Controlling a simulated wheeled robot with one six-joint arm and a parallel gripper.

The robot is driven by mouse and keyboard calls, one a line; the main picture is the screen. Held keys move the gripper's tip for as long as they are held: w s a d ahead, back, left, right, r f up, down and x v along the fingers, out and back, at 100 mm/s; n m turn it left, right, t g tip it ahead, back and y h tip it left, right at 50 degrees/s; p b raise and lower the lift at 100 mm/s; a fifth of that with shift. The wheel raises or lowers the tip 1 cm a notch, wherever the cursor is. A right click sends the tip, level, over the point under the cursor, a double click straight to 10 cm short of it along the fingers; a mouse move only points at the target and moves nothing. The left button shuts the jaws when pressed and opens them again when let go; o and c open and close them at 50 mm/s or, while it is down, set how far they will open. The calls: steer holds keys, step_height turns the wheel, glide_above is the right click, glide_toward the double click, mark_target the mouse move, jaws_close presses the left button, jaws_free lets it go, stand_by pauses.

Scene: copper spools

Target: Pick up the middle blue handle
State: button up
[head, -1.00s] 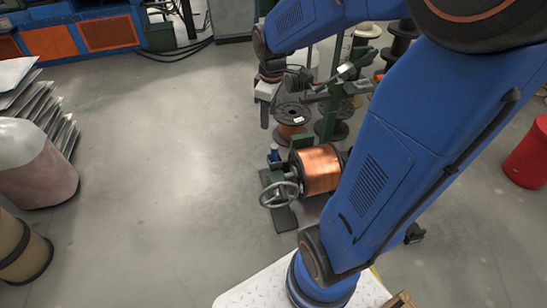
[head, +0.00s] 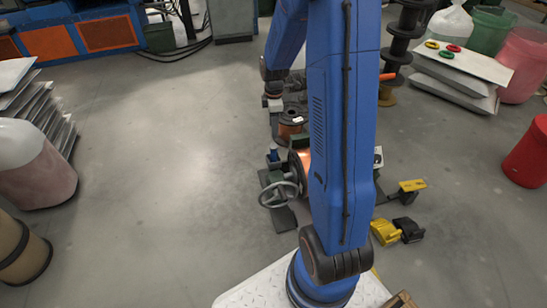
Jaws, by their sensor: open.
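A small blue piece (head: 273,154), which may be the blue handle, stands upright on the dark green stand (head: 280,213), just above the grey handwheel (head: 279,194). I see no other blue handle clearly. A copper spool (head: 301,172) sits to the right of the handwheel, mostly hidden behind my blue arm. My gripper (head: 273,105) hangs beyond the stand, above the blue piece in the picture and apart from it. It is open, small and partly covered by my arm, and I see nothing held in it.
A dark spool with copper wire (head: 291,124) stands close to the right of my gripper. Yellow and black pieces (head: 384,232) lie right of my arm. A panel with coloured rings (head: 462,62) and a red bin (head: 528,157) are farther right. The floor left of the stand is clear.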

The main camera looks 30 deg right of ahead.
mark_target(274, 149)
step_height(274, 149, down, 15)
steer(key=shift+w+f, duration=0.1)
jaws_close()
stand_by(0.8)
